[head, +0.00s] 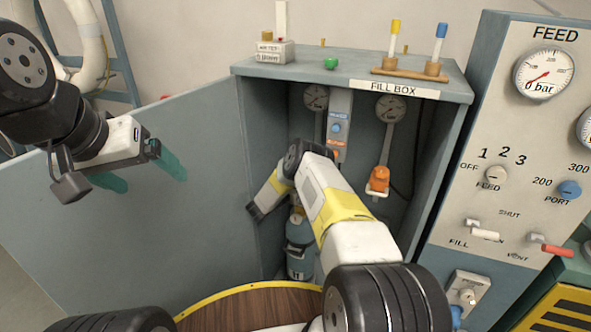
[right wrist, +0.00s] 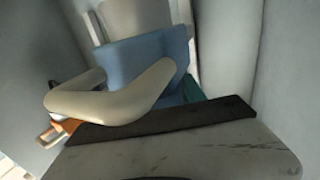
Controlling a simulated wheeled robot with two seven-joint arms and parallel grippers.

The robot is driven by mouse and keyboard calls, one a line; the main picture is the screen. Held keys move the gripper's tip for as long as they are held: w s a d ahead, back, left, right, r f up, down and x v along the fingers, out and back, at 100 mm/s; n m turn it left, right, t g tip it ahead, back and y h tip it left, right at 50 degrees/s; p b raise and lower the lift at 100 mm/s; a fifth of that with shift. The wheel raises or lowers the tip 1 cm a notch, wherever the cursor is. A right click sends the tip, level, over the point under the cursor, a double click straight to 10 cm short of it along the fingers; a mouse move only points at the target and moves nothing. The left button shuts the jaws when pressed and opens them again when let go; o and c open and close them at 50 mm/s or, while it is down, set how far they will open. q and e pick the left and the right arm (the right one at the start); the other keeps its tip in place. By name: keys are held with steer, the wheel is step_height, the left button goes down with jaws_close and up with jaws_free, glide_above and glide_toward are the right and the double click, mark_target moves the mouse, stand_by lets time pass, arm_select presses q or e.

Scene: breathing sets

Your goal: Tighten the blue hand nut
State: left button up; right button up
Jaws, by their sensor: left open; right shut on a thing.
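In the head view, a small blue knob (head: 337,128) sits on the grey panel inside the open fill box; I cannot tell if it is the hand nut. In the right wrist view, a blue blocky thing (right wrist: 145,62) fills the middle, with a cream bent bar (right wrist: 120,104) across it. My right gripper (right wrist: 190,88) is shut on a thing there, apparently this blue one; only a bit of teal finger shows. In the head view my right arm reaches into the box and its fingers are hidden. My left gripper (head: 148,178) is open and empty, before the box door.
A dark blue cylinder (head: 300,252) stands low inside the fill box (head: 345,62). An orange fitting (head: 377,180) hangs under a gauge at right. The grey door (head: 190,225) stands open at left. The feed panel (head: 520,130) with knobs and levers is at right.

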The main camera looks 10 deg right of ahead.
steer(key=shift+s+m+g+h, duration=0.1)
steer(key=shift+m+g+h, duration=0.3)
steer(key=shift+g, duration=0.1)
steer(key=o, duration=1.4)
steer(key=shift+c, duration=0.2)
steer(key=shift+r, duration=0.15)
steer(key=r, duration=0.3)
steer(key=shift+s+a+r, duration=0.1)
steer(key=shift+s+r, duration=0.1)
steer(key=shift+s, duration=0.05)
steer(key=s+a, duration=0.2)
steer(key=s, duration=0.5)
steer(key=s+a+r, duration=0.1)
steer(key=s+a, duration=0.1)
steer(key=s, duration=0.5)
steer(key=shift+s+a+r, duration=0.15)
steer(key=shift+s+a, duration=0.2)
